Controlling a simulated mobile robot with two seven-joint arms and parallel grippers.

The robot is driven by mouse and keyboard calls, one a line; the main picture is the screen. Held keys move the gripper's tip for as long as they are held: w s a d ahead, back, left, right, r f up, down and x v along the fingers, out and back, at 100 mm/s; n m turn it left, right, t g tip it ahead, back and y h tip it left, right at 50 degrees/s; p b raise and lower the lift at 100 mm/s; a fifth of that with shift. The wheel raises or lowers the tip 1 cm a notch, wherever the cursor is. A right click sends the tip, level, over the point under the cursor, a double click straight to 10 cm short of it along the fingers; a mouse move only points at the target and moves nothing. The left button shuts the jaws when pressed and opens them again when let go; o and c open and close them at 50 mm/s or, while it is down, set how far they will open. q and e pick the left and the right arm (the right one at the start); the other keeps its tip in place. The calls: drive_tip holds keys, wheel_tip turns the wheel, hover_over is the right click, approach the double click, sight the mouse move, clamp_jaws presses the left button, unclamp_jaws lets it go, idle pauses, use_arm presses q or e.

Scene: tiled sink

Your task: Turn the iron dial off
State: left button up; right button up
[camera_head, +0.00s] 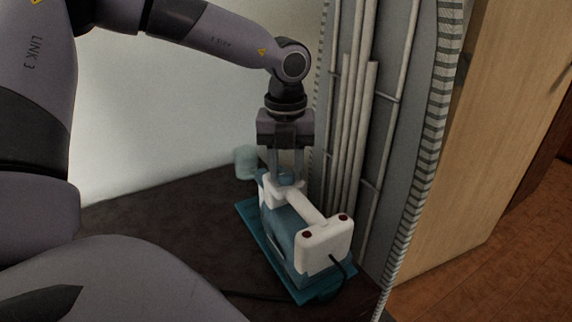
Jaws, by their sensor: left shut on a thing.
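The iron (321,240) has a white handle and a translucent blue body. It rests on a teal base (258,234), with the white rear of its handle towards me. My left gripper (286,175) comes down from above onto the far front part of the iron. Its fingers are shut on that part, where the handle meets the body. The dial cannot be made out; the fingers and the white housing cover that area. My right gripper is not in view.
A folded ironing board (440,150) with a striped edge and white metal legs (352,135) stands close on the right of the iron. A pale translucent cup (246,162) is behind on the left. A black cord (341,268) runs from the iron. The dark surface (170,225) on the left is clear.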

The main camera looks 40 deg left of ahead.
use_arm(q)
drive_tip(key=shift+f+n+b, duration=0.2)
drive_tip(key=shift+n+b, duration=0.6)
drive_tip(key=shift+b, duration=0.4)
drive_tip(key=n+b, duration=0.2)
drive_tip(key=shift+n, duration=0.3)
drive_tip(key=shift+n+b, duration=0.4)
drive_tip(key=shift+b, duration=0.15)
drive_tip(key=n+b, duration=0.1)
drive_tip(key=n, duration=0.1)
drive_tip(key=shift+r+n, duration=0.1)
drive_tip(key=shift+n, duration=0.2)
drive_tip(key=shift+n+b, duration=0.4)
drive_tip(key=shift+n, duration=0.6)
drive_tip(key=shift+r+n, duration=0.1)
drive_tip(key=shift+n, duration=0.4)
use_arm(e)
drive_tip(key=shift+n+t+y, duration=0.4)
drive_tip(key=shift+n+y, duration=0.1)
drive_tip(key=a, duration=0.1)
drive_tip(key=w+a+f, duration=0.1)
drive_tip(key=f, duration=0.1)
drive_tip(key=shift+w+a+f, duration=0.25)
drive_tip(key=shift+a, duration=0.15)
use_arm(q)
drive_tip(key=o, duration=1)
